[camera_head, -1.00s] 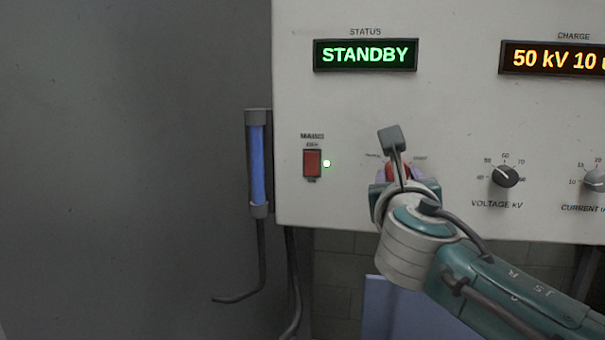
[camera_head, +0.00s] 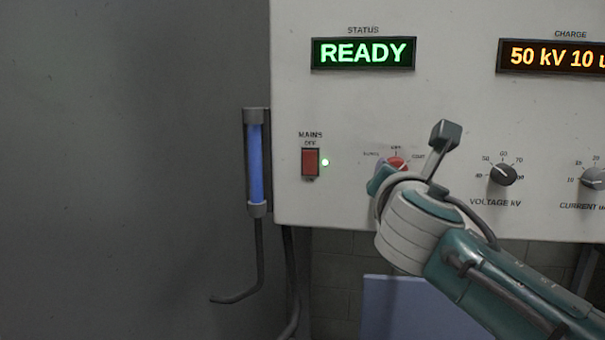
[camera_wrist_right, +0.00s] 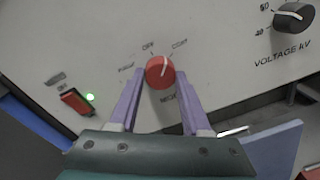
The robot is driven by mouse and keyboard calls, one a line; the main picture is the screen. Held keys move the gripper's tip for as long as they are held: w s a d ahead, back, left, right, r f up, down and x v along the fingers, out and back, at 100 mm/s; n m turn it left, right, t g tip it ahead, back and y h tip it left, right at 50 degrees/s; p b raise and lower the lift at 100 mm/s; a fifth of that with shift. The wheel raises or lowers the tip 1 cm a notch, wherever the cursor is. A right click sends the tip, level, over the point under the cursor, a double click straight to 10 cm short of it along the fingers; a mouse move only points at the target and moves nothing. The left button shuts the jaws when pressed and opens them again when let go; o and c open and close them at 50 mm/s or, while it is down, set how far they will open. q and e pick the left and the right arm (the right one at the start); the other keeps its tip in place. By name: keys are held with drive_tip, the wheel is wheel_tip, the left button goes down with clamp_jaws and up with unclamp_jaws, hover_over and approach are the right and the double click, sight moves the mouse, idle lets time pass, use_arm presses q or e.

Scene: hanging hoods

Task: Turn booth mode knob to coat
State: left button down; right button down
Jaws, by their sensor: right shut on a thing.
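The red booth mode knob (camera_head: 397,163) sits on the pale panel, partly hidden by my right gripper in the head view. In the right wrist view the knob (camera_wrist_right: 160,73) shows whole, its white pointer line tilted up and right, toward the COAT label (camera_wrist_right: 180,42). The OFF label (camera_wrist_right: 148,48) lies left of that line. My right gripper (camera_wrist_right: 158,82) has its purple fingers on either side of the knob and is shut on it. The status display (camera_head: 363,53) reads READY. My left gripper is out of view.
The red mains switch (camera_head: 310,162) with a lit green lamp (camera_head: 325,162) is left of the knob. The voltage knob (camera_head: 503,174) and the current knob (camera_head: 594,179) are to the right. A blue tube (camera_head: 256,163) is at the panel's left edge.

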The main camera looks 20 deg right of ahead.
drive_tip(key=m, duration=0.3)
drive_tip(key=shift+m+b, duration=0.3)
drive_tip(key=shift+m, duration=0.1)
idle(0.3)
drive_tip(key=shift+c, duration=1.8)
unclamp_jaws()
